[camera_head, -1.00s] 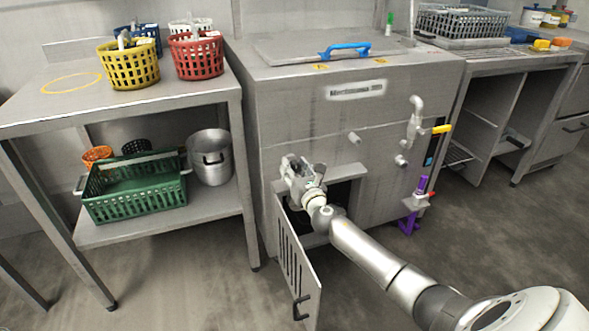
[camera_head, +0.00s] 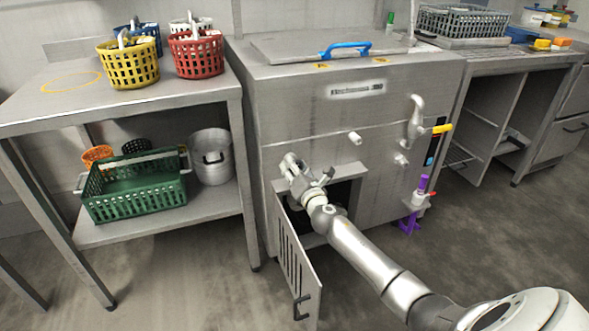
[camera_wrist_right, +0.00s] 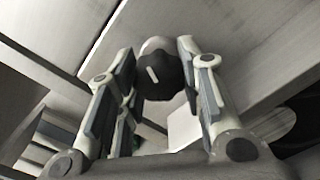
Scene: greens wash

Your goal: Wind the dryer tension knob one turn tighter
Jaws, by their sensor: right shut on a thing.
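The tension knob (camera_wrist_right: 164,76) is dark and lobed, with a pale pointer mark and a pale round part behind it. It shows in the right wrist view between the two fingers of my right gripper (camera_wrist_right: 156,66), which is shut on it. In the head view my right gripper (camera_head: 302,172) is at the lower left front of the steel machine (camera_head: 330,110), above the open slotted door (camera_head: 297,268). The knob cannot be made out there behind the gripper. My left gripper is not in view.
A steel table (camera_head: 225,95) with red and yellow baskets stands to the left.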

